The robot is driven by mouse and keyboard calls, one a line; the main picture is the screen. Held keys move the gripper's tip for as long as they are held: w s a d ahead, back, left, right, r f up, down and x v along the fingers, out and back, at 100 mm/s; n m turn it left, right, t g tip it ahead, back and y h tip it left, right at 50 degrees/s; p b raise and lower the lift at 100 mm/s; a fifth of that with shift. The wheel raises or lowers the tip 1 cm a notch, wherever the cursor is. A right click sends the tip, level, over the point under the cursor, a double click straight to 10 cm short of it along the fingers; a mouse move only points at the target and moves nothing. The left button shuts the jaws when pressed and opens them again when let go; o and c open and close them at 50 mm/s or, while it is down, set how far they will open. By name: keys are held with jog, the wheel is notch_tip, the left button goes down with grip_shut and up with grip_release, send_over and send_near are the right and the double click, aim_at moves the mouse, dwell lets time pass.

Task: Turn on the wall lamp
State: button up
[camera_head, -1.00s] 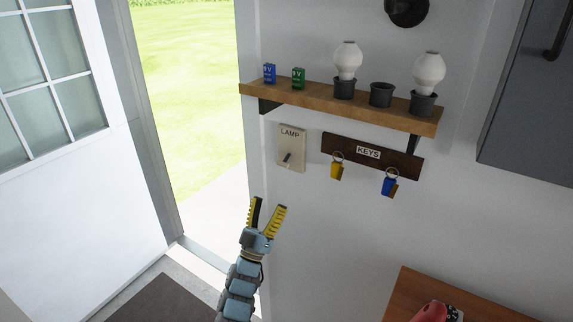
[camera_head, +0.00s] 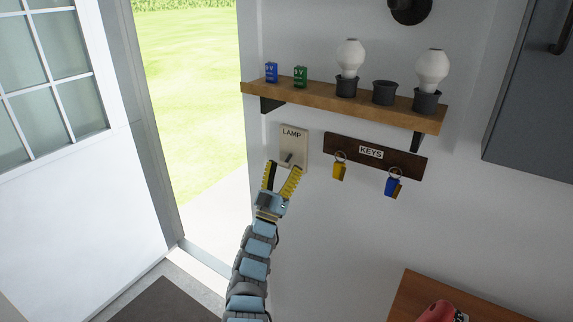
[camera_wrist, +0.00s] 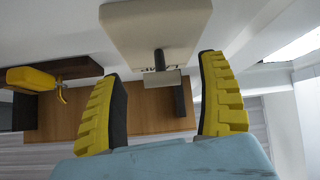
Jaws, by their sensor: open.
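A pale switch plate (camera_head: 294,139) marked LAMP is on the white wall, below the left part of the shelf. Its small dark toggle lever (camera_head: 287,157) sticks out from the plate. My gripper (camera_head: 283,168) is open just below and in front of the lever, with its yellow and black fingers pointing up toward the plate. In the wrist view, the plate (camera_wrist: 153,24) and lever (camera_wrist: 159,62) show between the two spread fingers, with a visible gap on each side. A dark round wall fixture (camera_head: 409,9), possibly the lamp, is cut off at the top edge.
A wooden shelf (camera_head: 330,98) above holds two small boxes and white bulbs in dark cups. A KEYS rack (camera_head: 400,161) with a yellow tag (camera_head: 339,172) and a blue tag (camera_head: 392,187) hangs close at right. An open doorway is at left.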

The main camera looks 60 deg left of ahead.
aim_at(288, 160)
jog(key=shift+x, duration=0.95)
jog(key=shift+r, duration=0.1)
jog(key=c, duration=1.4)
grip_shut()
